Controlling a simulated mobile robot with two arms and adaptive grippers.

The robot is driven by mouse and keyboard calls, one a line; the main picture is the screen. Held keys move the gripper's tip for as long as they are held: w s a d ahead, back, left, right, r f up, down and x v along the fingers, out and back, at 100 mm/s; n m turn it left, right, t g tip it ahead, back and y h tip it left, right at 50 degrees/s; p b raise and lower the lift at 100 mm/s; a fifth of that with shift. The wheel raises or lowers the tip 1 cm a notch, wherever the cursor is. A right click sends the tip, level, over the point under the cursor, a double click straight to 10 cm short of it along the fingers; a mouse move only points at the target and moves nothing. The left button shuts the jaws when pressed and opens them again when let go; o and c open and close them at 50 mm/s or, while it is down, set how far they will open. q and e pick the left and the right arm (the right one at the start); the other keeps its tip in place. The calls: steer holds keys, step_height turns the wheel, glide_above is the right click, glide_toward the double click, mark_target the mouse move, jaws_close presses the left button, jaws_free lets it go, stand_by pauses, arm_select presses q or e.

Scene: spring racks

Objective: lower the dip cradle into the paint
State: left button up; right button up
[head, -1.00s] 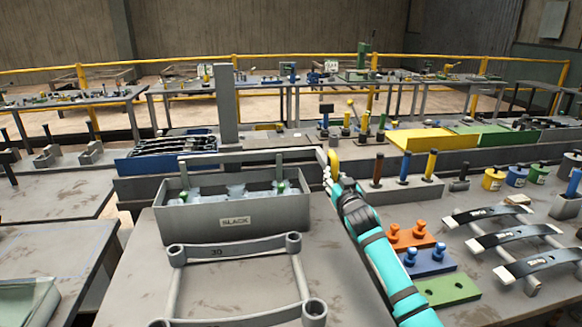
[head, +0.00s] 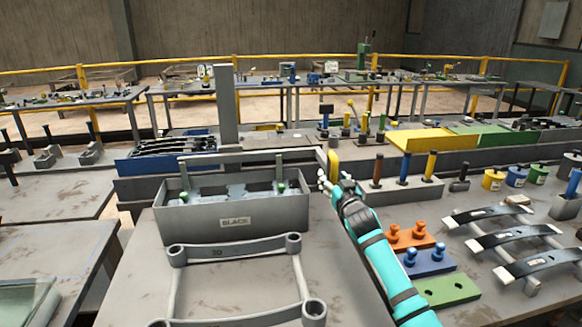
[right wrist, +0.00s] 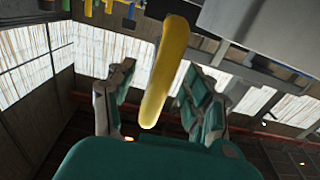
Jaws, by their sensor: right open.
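A grey tank labelled BLACK (head: 236,222) stands on the near bench. Inside it I see a pale bluish surface with dark patches (head: 230,190) and two green pegs; I cannot clearly tell cradle from paint. A grey bar (head: 250,155) runs above the tank's back edge, with a yellow handle (head: 333,162) at its right end. My right gripper (head: 326,180) is open just below and beside that handle. In the right wrist view the yellow handle (right wrist: 165,75) lies between the spread fingers of my right gripper (right wrist: 160,105), with gaps on both sides. My left gripper is out of view.
A grey frame with ring corners (head: 235,252) stands in front of the tank. Orange (head: 408,236), blue (head: 428,262) and green (head: 448,290) blocks lie right of my arm, with curved dark leaf springs (head: 512,240) further right. Upright coloured pegs stand behind.

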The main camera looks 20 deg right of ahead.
steer(key=shift+p+v, duration=1.5)
steer(key=shift+v, duration=0.8)
steer(key=shift+p+v, duration=0.55)
steer(key=shift+v, duration=0.6)
